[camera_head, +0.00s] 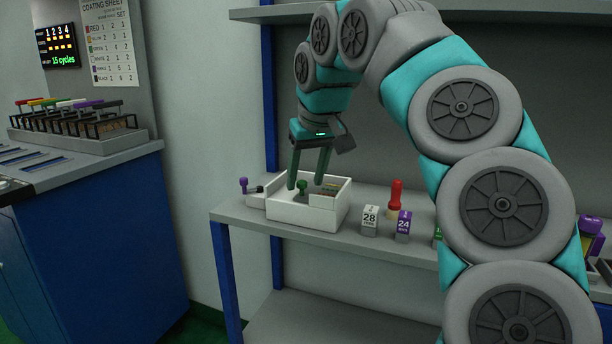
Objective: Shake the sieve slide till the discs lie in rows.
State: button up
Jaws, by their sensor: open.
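My gripper (307,182) points down, open and empty, over a white box-like unit (305,217) on the grey shelf. A green knob (302,187) stands inside this unit, below and between the fingertips; I cannot tell whether they touch it. The unit has an inset with dark and tan stripes (331,189) at its right side, perhaps the sieve part. Single discs are too small to make out. My gripper hides part of the unit's back wall.
A purple knob (243,184) stands left of the unit. A red peg (395,197) and small blocks marked 28 (370,220) and 24 (403,225) stand to the right on the shelf (335,242). An upper shelf (290,12) is above. A blue cabinet (95,250) carries a rack (80,137) at left.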

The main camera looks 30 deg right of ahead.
jog(key=v, duration=0.7)
jog(key=shift+s+r+p, duration=0.2)
jog(key=shift+r+p, duration=0.15)
jog(key=shift+p, duration=0.1)
dwell(0.4)
jog(key=s+a+f+n+g, duration=0.1)
jog(key=s+a+f+n, duration=0.1)
jog(key=s+a+f, duration=0.35)
jog(key=s+a+f+n+g, duration=0.1)
jog(key=s+a+f+n, duration=0.1)
jog(key=a+f, duration=0.55)
jog(key=s+a+f+m+g, duration=0.2)
jog(key=s+a+f+g, duration=0.1)
jog(key=s+f, duration=1.6)
notch_tip(320, 180, down, 3)
jog(key=shift+r+m+g+y, duration=0.1)
jog(key=shift+m+g+y, duration=0.2)
jog(key=shift+g, duration=0.3)
jog(key=shift+s, duration=0.1)
